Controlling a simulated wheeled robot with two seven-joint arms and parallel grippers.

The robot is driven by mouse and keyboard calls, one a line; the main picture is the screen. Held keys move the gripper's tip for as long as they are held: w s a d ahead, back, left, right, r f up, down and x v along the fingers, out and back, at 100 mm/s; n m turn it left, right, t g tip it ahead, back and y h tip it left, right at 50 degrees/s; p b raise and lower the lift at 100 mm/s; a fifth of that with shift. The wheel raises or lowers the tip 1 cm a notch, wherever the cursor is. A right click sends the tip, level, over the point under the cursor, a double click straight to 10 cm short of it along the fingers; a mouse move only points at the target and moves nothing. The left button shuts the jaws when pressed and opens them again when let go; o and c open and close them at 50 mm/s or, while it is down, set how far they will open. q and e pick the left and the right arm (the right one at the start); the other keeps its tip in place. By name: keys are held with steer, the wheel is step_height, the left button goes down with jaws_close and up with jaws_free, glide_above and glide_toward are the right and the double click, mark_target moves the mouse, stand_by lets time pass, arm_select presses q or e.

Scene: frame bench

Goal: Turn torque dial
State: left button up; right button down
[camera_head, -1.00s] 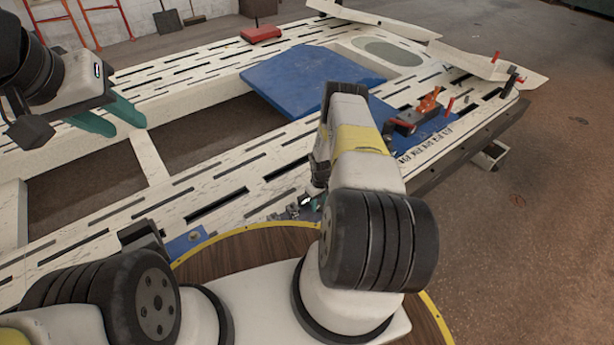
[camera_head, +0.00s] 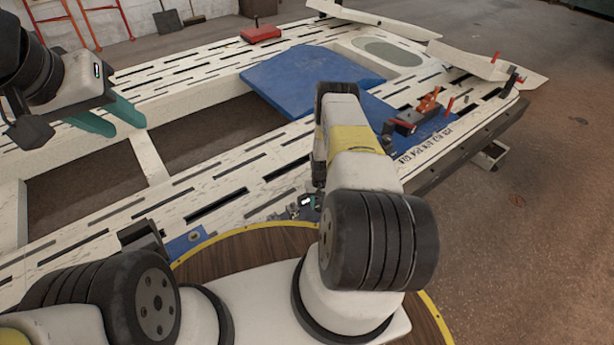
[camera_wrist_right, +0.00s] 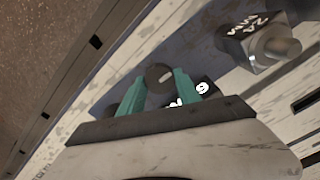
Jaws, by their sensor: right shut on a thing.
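The torque dial (camera_wrist_right: 158,75) is a small dark round knob with a pale mark on its top, seen in the right wrist view. My right gripper (camera_wrist_right: 159,82) has its teal fingers on either side of the dial and is shut on it. A dark part with white figures (camera_wrist_right: 190,95) shows beside the fingers, partly hidden by them. In the head view my right arm covers most of the dial area. My left gripper (camera_head: 122,127) is at the upper left, over the frame bench, with its teal fingers apart and nothing between them.
A metal block with a round stud and printed lettering (camera_wrist_right: 258,45) stands near my right gripper. The white slotted frame bench (camera_head: 215,200) carries a blue plate (camera_head: 300,78), an orange clamp-like tool (camera_head: 428,102) and a red box (camera_head: 261,34). A round wooden top (camera_head: 240,255) lies in front.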

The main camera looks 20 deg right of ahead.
mark_target(319, 205)
steer(key=shift+w, duration=0.1)
steer(key=c, duration=1.1)
jaws_free()
step_height(319, 205, up, 8)
steer(key=shift+f, duration=0.1)
